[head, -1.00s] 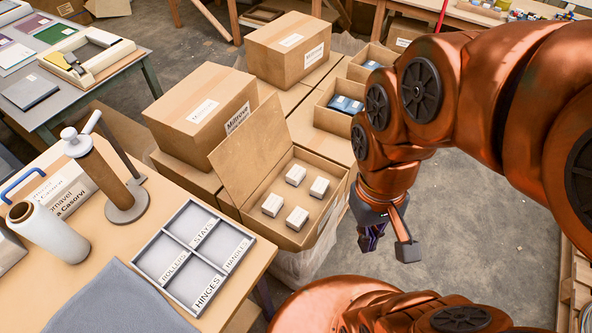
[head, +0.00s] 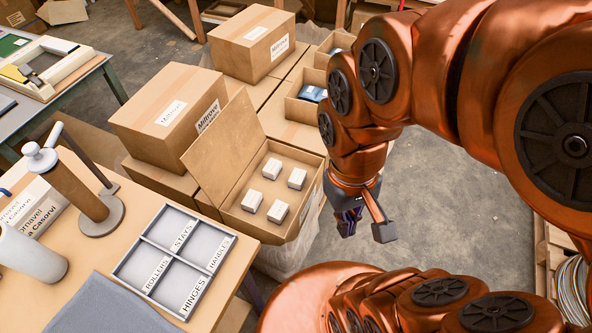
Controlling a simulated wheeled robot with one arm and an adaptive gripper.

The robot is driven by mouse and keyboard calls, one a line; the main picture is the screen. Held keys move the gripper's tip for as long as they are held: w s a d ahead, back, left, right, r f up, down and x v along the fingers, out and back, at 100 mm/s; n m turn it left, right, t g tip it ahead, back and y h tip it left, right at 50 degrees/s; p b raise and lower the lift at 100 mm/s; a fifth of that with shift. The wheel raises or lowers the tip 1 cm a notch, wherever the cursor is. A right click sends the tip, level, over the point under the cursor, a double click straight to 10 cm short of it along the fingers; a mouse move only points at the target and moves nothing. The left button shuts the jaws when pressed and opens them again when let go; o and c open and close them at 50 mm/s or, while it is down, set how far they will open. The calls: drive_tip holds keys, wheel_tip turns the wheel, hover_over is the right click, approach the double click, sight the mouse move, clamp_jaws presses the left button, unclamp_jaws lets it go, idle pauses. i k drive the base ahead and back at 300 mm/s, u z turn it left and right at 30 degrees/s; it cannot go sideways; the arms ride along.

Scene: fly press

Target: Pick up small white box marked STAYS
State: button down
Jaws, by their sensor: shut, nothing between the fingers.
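Several small white boxes stand apart from each other inside an open cardboard carton (head: 229,154): a back left one (head: 272,168), a back right one (head: 297,178), a front left one (head: 252,200) and a front right one (head: 278,211). Their markings are too small to read, so I cannot tell which says STAYS. My gripper (head: 367,228) hangs to the right of the carton, pointing down, shut and empty. It touches none of the boxes.
A grey divided tray (head: 150,238) labelled STAYS, HANDLES, ROLLERS and HINGES lies on the table at lower left. The carton's raised flap (head: 215,140) stands on its left side. Closed cartons (head: 168,110) are stacked behind. Open floor (head: 440,215) lies right of my gripper.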

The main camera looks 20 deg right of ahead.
sight(279, 212)
drive_tip(key=u, duration=3.8)
drive_tip(key=k, duration=1.25)
drive_tip(key=z, duration=1.55)
